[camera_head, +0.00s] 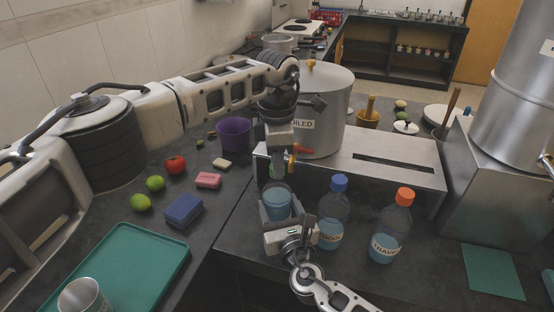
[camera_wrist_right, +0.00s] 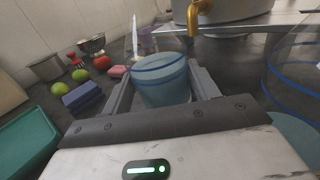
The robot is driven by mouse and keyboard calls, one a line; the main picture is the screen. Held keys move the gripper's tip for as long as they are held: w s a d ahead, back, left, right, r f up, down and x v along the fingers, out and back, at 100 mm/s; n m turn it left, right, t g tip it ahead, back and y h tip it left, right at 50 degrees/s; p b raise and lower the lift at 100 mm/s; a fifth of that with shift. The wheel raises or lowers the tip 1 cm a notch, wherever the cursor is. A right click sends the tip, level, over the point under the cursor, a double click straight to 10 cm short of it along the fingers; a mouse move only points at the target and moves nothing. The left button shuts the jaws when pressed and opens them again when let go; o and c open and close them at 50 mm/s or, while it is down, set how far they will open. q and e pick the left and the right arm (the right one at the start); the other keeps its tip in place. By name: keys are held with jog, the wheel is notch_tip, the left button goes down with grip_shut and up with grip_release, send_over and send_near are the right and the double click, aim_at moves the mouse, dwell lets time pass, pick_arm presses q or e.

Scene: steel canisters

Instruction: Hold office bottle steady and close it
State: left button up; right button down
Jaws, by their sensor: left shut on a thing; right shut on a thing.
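A clear bottle with blue liquid (camera_head: 277,203) stands upright between the fingers of my right gripper (camera_head: 279,218), in front of the steel box. Its body with darker blue bands also fills the gap between the fingers in the right wrist view (camera_wrist_right: 160,80). Its label is not visible, so I cannot read "office" on it. My left gripper (camera_head: 278,163) points down directly above this bottle, shut on a small green piece, apparently the cap (camera_head: 278,171). Whether the cap touches the bottle's neck is hidden by the fingers.
A blue-capped bottle (camera_head: 333,215) and an orange-capped bottle marked TRAVEL (camera_head: 390,230) stand close to the right. A large pot (camera_head: 325,95) with a brass tap (camera_wrist_right: 192,22) stands behind. A blue sponge (camera_head: 183,210) and green tray (camera_head: 165,232) lie left.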

pick_arm(q)
jog(key=shift+m, duration=0.4)
jog(key=o, duration=1.1)
jog(key=shift+o, duration=0.2)
notch_tip(320, 180, up, 12)
pick_arm(e)
jog(key=shift+c, duration=1.6)
grip_release()
